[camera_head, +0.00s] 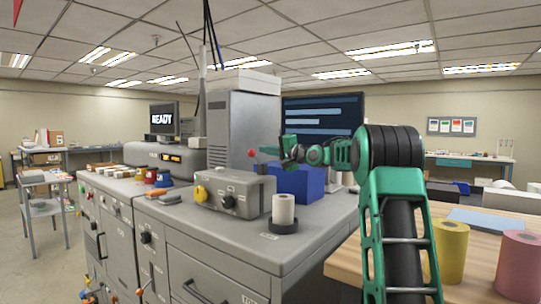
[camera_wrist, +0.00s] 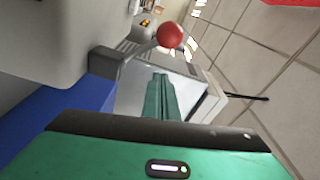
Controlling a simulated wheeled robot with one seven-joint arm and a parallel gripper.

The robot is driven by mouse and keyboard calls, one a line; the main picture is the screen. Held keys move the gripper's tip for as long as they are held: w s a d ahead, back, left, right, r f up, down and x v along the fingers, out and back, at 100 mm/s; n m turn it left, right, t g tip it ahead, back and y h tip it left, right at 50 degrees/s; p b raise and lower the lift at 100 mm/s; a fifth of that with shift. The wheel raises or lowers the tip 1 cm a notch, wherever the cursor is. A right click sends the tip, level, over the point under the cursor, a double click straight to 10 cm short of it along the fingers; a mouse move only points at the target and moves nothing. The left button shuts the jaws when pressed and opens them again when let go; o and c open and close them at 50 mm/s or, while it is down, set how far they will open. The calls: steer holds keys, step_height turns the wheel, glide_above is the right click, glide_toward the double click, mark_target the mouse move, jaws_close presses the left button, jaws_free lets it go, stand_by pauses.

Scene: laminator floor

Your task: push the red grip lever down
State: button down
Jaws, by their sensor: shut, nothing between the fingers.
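The red grip lever shows as a red ball (camera_head: 251,153) near the grey cabinet in the head view. In the wrist view its red ball (camera_wrist: 170,35) sits on a thin rod running to a grey block. My gripper (camera_head: 286,154) is to the right of the ball in the head view, with a gap in the picture. In the wrist view the closed green fingers (camera_wrist: 160,80) lie below the ball, apart from it in the picture, with nothing between them. I cannot tell the exact depth between fingertips and ball.
A blue box (camera_head: 297,183) stands below my gripper. A grey control box (camera_head: 235,193) and a white roll (camera_head: 283,208) are on the grey counter. A tall grey cabinet (camera_head: 243,115) and a dark monitor (camera_head: 322,112) stand behind. Yellow and pink rolls are at right.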

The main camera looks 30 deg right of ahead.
mark_target(255, 158)
steer(key=shift+w+a, duration=0.15)
steer(key=shift+a, duration=0.15)
steer(key=shift+s+a, duration=0.35)
steer(key=shift+s+a+f, duration=0.2)
steer(key=shift+s+a, duration=0.15)
steer(key=shift+a, duration=0.2)
steer(key=shift+s+a+f, duration=0.15)
steer(key=shift+s+a, duration=0.15)
steer(key=shift+a, duration=0.2)
